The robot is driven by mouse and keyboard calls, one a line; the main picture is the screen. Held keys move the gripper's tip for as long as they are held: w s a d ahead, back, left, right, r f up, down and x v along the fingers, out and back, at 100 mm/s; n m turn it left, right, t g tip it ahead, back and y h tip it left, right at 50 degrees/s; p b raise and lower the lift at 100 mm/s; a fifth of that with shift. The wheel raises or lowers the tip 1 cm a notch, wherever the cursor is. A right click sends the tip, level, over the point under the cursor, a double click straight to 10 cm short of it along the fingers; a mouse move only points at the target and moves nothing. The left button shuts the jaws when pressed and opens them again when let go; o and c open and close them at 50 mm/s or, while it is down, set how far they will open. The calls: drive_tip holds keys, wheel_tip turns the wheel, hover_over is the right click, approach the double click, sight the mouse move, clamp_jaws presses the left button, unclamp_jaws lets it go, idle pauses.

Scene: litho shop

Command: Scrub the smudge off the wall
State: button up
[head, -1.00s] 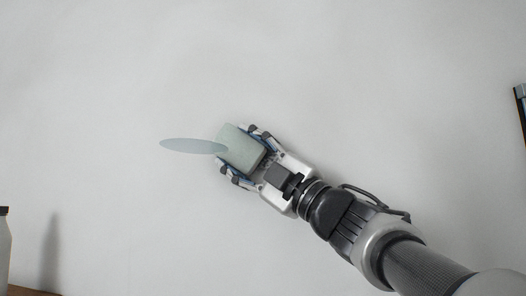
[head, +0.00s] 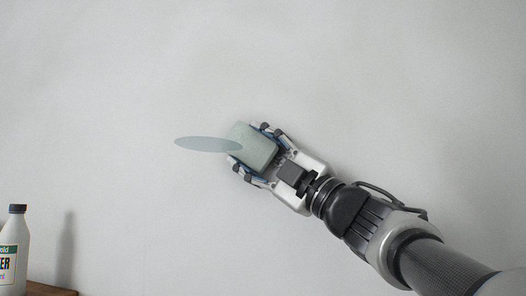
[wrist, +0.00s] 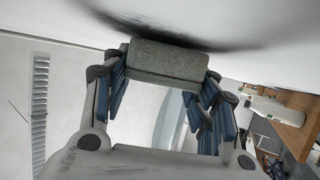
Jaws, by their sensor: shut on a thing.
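The smudge (head: 205,144) is a flat grey-blue oval on the pale wall, left of the middle in the head view. A grey-green block (head: 256,147), like a sponge or eraser, overlaps the smudge's right end in that view. My gripper (head: 249,145) is shut on this block, with fingers along two opposite sides. The block also shows in the wrist view (wrist: 167,62), close to the wall with a dark shadow behind it. I cannot tell whether it touches the wall. I cannot make out the smudge separately from the shadow in the wrist view.
A white labelled bottle (head: 14,252) with a dark cap stands at the lower left by a wooden surface (head: 50,290). In the wrist view, a pale bottle (wrist: 272,108) lies sideways in the picture at the right. The wall around the block is clear.

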sight(238, 151)
drive_tip(key=s+d, duration=0.1)
drive_tip(key=d, duration=0.7)
drive_tip(key=shift+s+d+f, duration=0.15)
drive_tip(key=shift+d, duration=0.25)
idle(0.3)
drive_tip(key=shift+w+a, duration=0.3)
drive_tip(key=shift+a, duration=1.7)
drive_tip(key=shift+w+a, duration=0.35)
drive_tip(key=shift+a, duration=1.6)
drive_tip(key=shift+w+a, duration=0.3)
drive_tip(key=shift+a, duration=1.7)
drive_tip(key=shift+s+a+b, duration=0.1)
drive_tip(key=shift+s+b, duration=0.3)
drive_tip(key=shift+b, duration=0.15)
drive_tip(key=shift+s+a+b, duration=0.15)
drive_tip(key=shift+s+b, duration=0.3)
drive_tip(key=shift+s, duration=0.85)
drive_tip(key=shift+s+a+b, duration=0.15)
drive_tip(key=shift+s+b, duration=0.25)
drive_tip(key=shift+s, duration=0.85)
